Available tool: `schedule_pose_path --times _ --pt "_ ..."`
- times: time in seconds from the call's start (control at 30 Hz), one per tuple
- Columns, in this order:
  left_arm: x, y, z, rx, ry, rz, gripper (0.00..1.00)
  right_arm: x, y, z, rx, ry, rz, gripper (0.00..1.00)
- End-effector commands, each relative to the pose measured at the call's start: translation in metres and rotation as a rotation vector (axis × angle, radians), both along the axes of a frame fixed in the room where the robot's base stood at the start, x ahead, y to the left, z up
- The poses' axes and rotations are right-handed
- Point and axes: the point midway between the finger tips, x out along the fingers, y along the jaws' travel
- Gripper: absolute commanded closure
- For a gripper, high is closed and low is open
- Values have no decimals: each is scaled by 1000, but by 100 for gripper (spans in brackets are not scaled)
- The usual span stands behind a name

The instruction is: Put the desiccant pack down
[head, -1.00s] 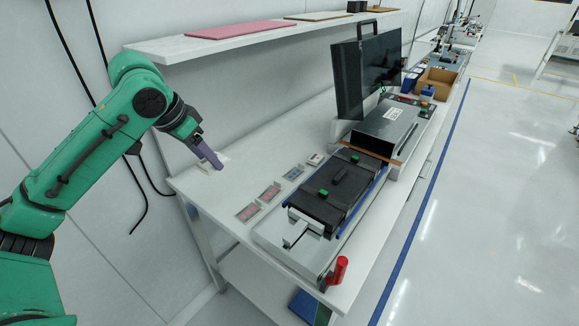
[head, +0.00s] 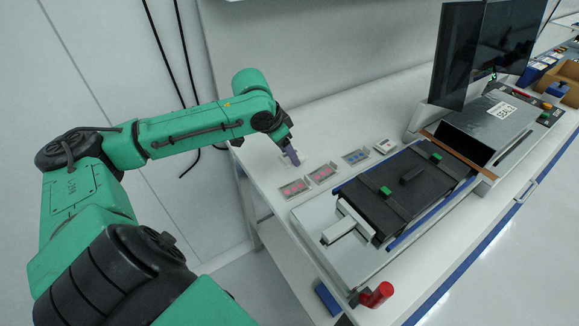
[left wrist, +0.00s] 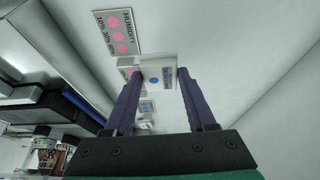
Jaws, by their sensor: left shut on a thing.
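My left gripper (head: 291,158) is low over the left end of the white bench (head: 262,176), with its purple fingers pointing down. In the left wrist view the fingers (left wrist: 155,80) are shut on the desiccant pack (left wrist: 158,76), a small white pack with a blue dot and print. The fingers mostly hide the pack in the head view. I cannot tell whether it touches the bench top. My right gripper is not in view.
Two cards with pink dots (head: 295,188) (head: 323,173), a blue-marked card (head: 356,157) and a small white item (head: 385,146) lie right of the gripper. A black handler tray (head: 405,190), a monitor (head: 458,60) and a red knob (head: 378,294) are farther right.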

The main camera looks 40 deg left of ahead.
Motion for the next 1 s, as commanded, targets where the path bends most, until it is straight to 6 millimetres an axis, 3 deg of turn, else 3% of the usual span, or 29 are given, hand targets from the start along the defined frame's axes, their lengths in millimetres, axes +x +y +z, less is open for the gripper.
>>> schedule_pose_path --times 0.27,0.57,0.6,0.67,1.0 --pt "0 0 -45 -2 1 0 97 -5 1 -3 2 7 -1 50" --pt "0 0 -48 0 -1 0 97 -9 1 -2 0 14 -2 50" --pt "0 0 -49 0 -1 0 32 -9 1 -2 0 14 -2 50" --pt "0 0 -49 0 -1 0 14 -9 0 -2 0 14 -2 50" --pt "0 0 -47 0 -2 0 14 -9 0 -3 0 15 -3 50"
